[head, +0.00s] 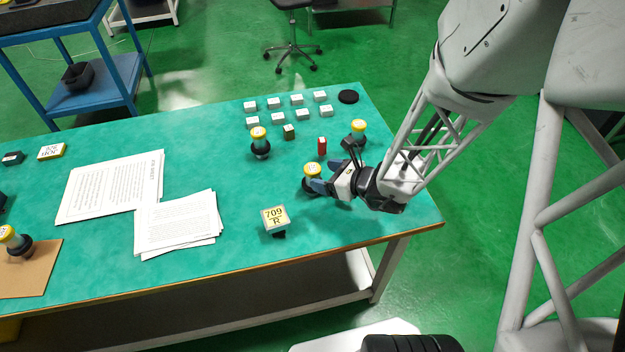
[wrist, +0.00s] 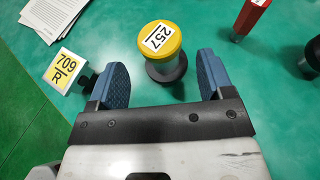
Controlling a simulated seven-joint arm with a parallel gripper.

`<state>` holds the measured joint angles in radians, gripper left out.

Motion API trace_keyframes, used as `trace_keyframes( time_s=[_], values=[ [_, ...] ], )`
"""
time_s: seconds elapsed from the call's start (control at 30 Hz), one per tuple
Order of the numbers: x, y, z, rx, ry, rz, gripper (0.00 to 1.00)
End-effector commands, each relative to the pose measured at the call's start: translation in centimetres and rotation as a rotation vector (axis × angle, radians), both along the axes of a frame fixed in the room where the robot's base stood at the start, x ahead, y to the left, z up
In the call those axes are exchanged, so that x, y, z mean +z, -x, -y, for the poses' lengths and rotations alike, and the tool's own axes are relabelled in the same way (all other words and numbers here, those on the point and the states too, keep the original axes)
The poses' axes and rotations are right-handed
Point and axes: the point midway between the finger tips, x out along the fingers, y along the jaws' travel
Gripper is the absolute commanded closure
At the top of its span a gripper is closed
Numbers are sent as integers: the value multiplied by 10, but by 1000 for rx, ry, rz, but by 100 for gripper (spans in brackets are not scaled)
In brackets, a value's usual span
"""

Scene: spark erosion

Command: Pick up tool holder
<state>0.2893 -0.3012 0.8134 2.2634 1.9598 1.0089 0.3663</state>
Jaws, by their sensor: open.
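A tool holder with a yellow cap marked 257 (wrist: 160,40) and a dark flanged base stands upright on the green table. It also shows in the head view (head: 312,170), its base partly hidden by a finger. My gripper (wrist: 161,66) has its two blue fingers spread, one on each side of this holder, with gaps visible on both sides. In the head view my gripper (head: 326,176) is low over the right part of the table. Similar yellow-capped holders stand behind it (head: 259,142), at right (head: 358,132) and at far left (head: 14,241).
A sign reading 709 R (head: 275,219) stands in front, near the left finger in the wrist view (wrist: 67,70). A red block (head: 322,146) and several small white blocks (head: 297,99) are behind. Papers (head: 178,222) lie at left.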

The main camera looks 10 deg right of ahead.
Motion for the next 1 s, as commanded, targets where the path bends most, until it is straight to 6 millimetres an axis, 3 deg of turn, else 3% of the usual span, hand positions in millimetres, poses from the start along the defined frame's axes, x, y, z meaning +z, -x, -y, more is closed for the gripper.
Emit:
trace_keyframes(
  time_s=[0.37, 1.0],
  values=[
    [-2, -3, -3, 1, 0, 0, 26],
    [-21, -35, -30, 1, 0, 0, 26]
  ],
)
